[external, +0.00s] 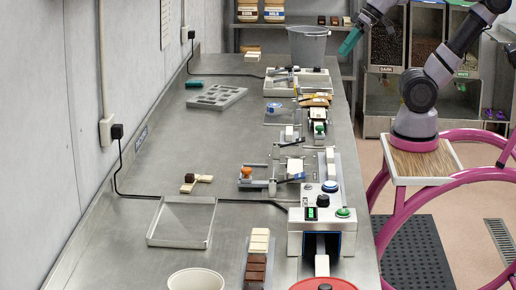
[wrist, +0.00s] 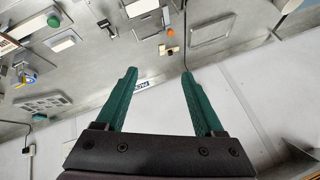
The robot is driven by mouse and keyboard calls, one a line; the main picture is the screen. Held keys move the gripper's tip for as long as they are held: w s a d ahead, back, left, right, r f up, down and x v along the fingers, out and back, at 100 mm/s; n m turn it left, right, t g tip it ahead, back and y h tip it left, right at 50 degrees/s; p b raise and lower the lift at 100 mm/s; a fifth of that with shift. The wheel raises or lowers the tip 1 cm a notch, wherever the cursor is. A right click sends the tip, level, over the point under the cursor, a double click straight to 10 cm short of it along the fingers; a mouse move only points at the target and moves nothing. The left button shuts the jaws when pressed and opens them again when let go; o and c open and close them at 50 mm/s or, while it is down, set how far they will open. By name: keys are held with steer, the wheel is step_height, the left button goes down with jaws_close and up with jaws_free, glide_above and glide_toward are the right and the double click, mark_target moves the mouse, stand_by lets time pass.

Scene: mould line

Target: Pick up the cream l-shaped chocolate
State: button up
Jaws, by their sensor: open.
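A small cream piece (external: 203,178) lies on the steel bench, left of the middle, with a dark brown block (external: 189,178) against or on it. The piece looks L-shaped, but it is too small to be sure. In the wrist view the cream piece (wrist: 176,49) and the dark block show beyond my fingertips, roughly in line with the gap. My gripper (wrist: 160,73) has green fingers spread apart with nothing held between them. In the external view my gripper (external: 350,42) is high at the back right, well away from the piece.
A shallow metal tray (external: 151,228) stands in front of the piece. A grey mould (external: 217,97) lies behind it. Machines (external: 322,215) line the bench's right side, and a grey bucket (external: 308,46) stands at the back. The bench around the piece is mostly clear, with a black cable nearby.

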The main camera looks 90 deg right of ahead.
steer(key=w+a+f+m+g+y, duration=0.1)
steer(key=w+f+m+g+y, duration=0.25)
steer(key=w, duration=1.05)
steer(key=w+a+f+m+g+y, duration=0.2)
steer(key=w+f+m, duration=0.15)
steer(key=w, duration=1.15)
steer(key=w+d+f+m+y, duration=0.2)
steer(key=w+f+m+y, duration=0.15)
steer(key=w+f, duration=0.75)
steer(key=m+y, duration=0.2)
steer(key=m, duration=0.3)
glide_toward(196, 181)
steer(key=d+r, duration=0.1)
steer(key=r, duration=0.1)
steer(key=w+d+r, duration=0.1)
steer(key=shift+d+r, duration=0.15)
steer(key=shift+r, duration=0.25)
steer(key=shift+f, duration=0.25)
steer(key=shift+a+f, duration=0.15)
steer(key=shift+a, duration=0.2)
steer(key=x, duration=0.3)
steer(key=shift+w+a+f, duration=0.1)
steer(key=shift+a, duration=0.3)
steer(key=x, duration=0.6)
steer(key=shift+w+f, duration=0.15)
steer(key=shift+w, duration=0.05)
jaws_close()
